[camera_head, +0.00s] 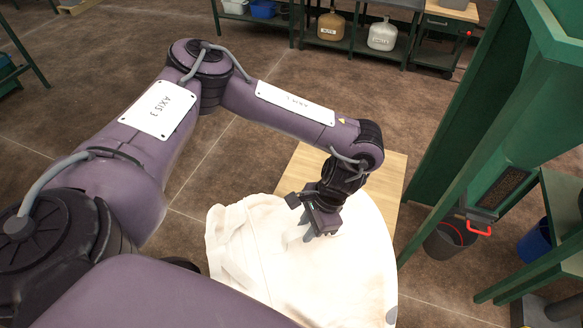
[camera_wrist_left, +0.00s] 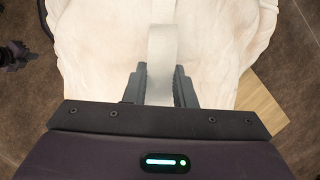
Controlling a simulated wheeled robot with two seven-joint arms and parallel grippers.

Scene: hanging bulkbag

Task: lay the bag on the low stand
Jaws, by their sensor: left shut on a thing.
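The white fabric bag (camera_head: 270,262) hangs or lies over the low stand, whose pale wooden top (camera_head: 392,170) shows behind and beside it. My left gripper (camera_head: 312,232) is at the top of the bag. In the left wrist view, its two dark fingers (camera_wrist_left: 160,85) are shut on a pale strap (camera_wrist_left: 161,50) of the bag. The bag (camera_wrist_left: 95,50) fills most of that view, and a corner of the wooden top (camera_wrist_left: 262,108) shows at its right. The bag hides most of the stand, so I cannot tell whether its underside touches it. My right gripper is not in view.
A green steel frame (camera_head: 490,110) stands at the right, with a dark bucket (camera_head: 447,243) and a blue bin (camera_head: 537,240) near it. Shelves with jugs (camera_head: 383,36) stand at the back. The brown floor (camera_head: 240,160) between is clear.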

